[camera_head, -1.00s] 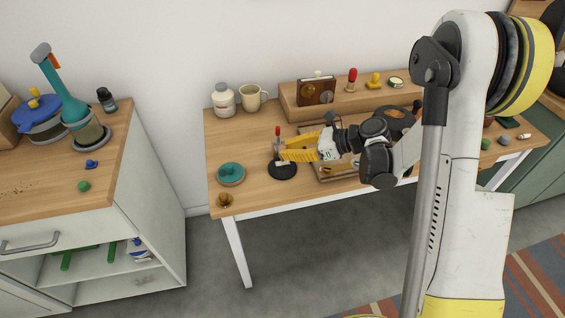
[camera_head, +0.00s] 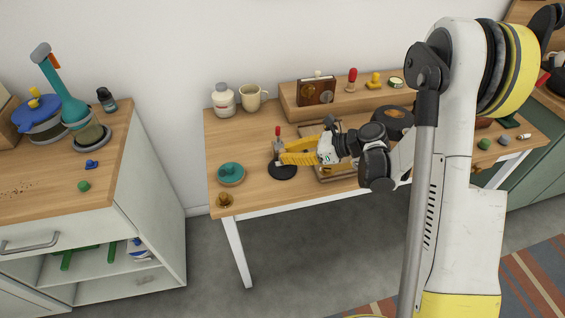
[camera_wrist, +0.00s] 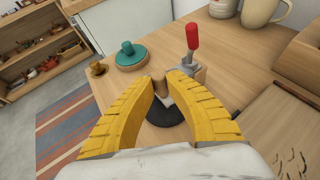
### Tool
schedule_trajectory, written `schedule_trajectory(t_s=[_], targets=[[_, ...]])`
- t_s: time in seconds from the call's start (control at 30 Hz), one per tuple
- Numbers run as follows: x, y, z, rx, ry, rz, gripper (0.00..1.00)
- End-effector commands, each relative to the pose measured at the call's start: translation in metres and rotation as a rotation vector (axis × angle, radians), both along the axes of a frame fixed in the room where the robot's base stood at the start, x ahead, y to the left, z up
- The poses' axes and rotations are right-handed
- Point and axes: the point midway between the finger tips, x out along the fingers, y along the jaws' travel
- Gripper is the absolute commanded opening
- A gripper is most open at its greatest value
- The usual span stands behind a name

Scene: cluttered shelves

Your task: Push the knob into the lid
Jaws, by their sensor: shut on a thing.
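My gripper (camera_wrist: 163,80) has its two yellow fingers closed around a small brown knob (camera_wrist: 158,87), just above a round black lid (camera_wrist: 168,112). The fingers hide part of the knob and lid, so I cannot tell whether the knob touches the lid. In the head view, my gripper (camera_head: 281,157) is over the black lid (camera_head: 283,173) near the table's front left. A clamp with a red handle (camera_wrist: 192,36) stands upright right behind the lid; its handle (camera_head: 278,131) also shows in the head view.
A teal lid with a knob (camera_wrist: 130,56) and a small brass knob (camera_wrist: 97,69) lie left of the black lid. A white jar (camera_head: 223,103) and a cream mug (camera_head: 251,98) stand behind. A wooden board (camera_head: 338,176) lies under my arm. The table's front edge is close.

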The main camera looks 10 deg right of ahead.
Motion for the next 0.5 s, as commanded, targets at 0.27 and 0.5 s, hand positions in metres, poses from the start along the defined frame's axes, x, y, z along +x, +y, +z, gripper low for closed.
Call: schedule_trajectory(t_s=[0.27,0.5], targets=[[0.000,0.000,-0.007,0.000,0.000,0.000,0.00],[0.000,0.000,-0.012,0.000,0.000,0.000,0.00]])
